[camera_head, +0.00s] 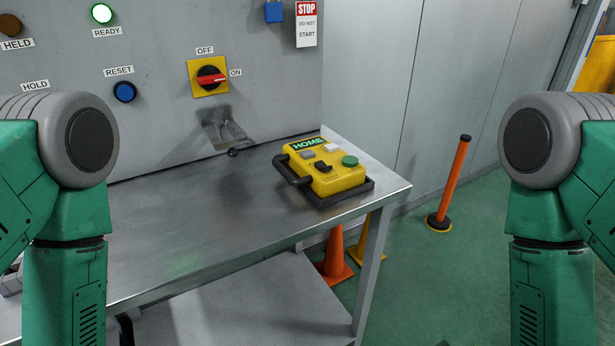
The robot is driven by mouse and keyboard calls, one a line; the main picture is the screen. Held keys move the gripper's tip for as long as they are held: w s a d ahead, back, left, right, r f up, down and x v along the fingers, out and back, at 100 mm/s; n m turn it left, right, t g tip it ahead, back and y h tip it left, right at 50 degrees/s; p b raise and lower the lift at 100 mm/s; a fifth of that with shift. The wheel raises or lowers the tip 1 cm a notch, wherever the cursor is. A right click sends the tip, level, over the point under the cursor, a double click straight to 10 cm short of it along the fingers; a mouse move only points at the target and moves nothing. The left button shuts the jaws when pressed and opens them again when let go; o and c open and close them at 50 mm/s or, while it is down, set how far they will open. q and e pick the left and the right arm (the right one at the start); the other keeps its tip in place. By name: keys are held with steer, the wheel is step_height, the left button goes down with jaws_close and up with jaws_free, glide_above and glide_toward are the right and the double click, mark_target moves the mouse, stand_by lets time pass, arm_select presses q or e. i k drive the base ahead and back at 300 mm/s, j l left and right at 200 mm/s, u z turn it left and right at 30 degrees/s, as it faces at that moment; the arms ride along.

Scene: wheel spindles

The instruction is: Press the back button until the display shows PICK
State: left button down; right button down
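A yellow control box (337,180) sits in a black tray (362,188) at the right end of the metal table. My two green arms show at the left and right edges, away from the box. Both grippers are out of view.
The metal table (200,222) is mostly bare left of the box. A grey wall panel behind it carries a red rotary switch (211,78), a blue reset button (124,92) and a lit green lamp (102,13). Orange cones (335,262) and an orange post (455,180) stand on the floor.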

mark_target(308, 154)
steer(key=i+l+u, duration=0.2)
steer(key=l+u, duration=0.15)
steer(key=l, duration=0.35)
steer(key=i+l+u, duration=0.1)
steer(key=l+u, duration=0.25)
steer(key=l, duration=0.4)
steer(key=l+u, duration=0.35)
steer(key=l, duration=0.4)
